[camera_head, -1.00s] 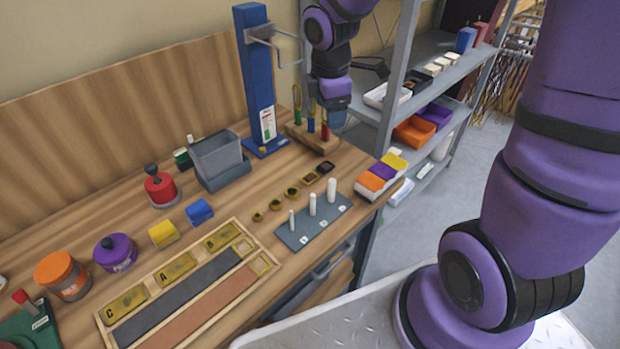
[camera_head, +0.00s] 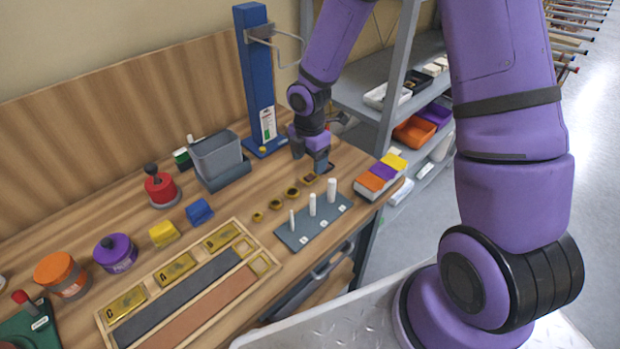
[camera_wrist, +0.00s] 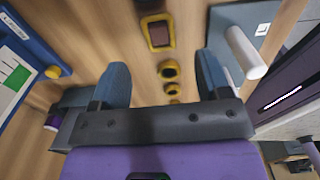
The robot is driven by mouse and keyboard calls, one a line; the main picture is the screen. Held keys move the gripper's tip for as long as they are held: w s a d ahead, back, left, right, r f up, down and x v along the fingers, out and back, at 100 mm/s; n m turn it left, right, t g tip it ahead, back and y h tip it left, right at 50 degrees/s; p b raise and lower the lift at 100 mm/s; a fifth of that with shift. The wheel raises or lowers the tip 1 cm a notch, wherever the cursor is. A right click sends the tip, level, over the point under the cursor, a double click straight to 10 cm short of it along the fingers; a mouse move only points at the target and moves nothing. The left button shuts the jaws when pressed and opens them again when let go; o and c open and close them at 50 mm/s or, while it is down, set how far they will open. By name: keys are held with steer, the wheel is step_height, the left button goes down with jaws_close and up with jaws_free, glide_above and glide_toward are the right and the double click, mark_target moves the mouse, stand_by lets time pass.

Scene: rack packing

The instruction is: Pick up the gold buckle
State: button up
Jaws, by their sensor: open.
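The gold buckle (camera_head: 309,179) is a small square gold frame with a dark reddish middle, lying flat on the wooden bench in a row of gold pieces. My gripper (camera_head: 310,159) is above the bench at the far end of the row, close to the buckle. In the wrist view my gripper (camera_wrist: 162,75) is open, with nothing between its two blue-grey fingers.
Several round gold rings (camera_head: 292,193) continue the row nearer the camera. A grey plate with white pegs (camera_head: 312,204) stands close on the right. A dark buckle (camera_head: 328,167) lies just beyond. The blue post (camera_head: 258,85) and grey bin (camera_head: 218,158) stand to the left.

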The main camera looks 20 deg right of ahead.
mark_target(309, 177)
steer(key=shift+f, duration=2.9)
steer(key=c, duration=1)
